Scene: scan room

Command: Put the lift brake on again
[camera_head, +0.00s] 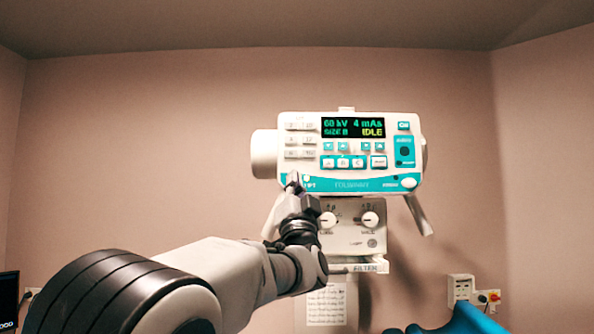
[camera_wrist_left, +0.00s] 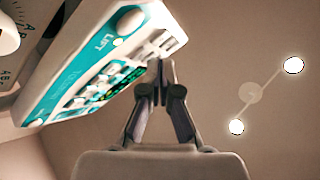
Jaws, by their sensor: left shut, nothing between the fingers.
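A white and teal control panel (camera_head: 350,186) hangs ahead of me, its lit display (camera_head: 352,127) reading 60 kV, 4 mAs and IDLE. My left gripper (camera_head: 293,178) is in front of the panel's lower left corner, shut and empty. In the left wrist view, the panel (camera_wrist_left: 62,92) slants across the left side, and a round white button (camera_wrist_left: 130,20) sits near the label LIFT. The gripper (camera_wrist_left: 161,68) shows there to the right of that button, fingers together. I cannot tell whether the fingertips touch the panel. My right gripper is out of view.
Below the panel is a box with two round knobs (camera_head: 369,219), and a FILTER strip (camera_head: 365,267) under it. A paper sheet (camera_head: 327,305) is lower down. A blue shape (camera_head: 460,320) stands at the bottom right, near a wall socket box (camera_head: 461,288).

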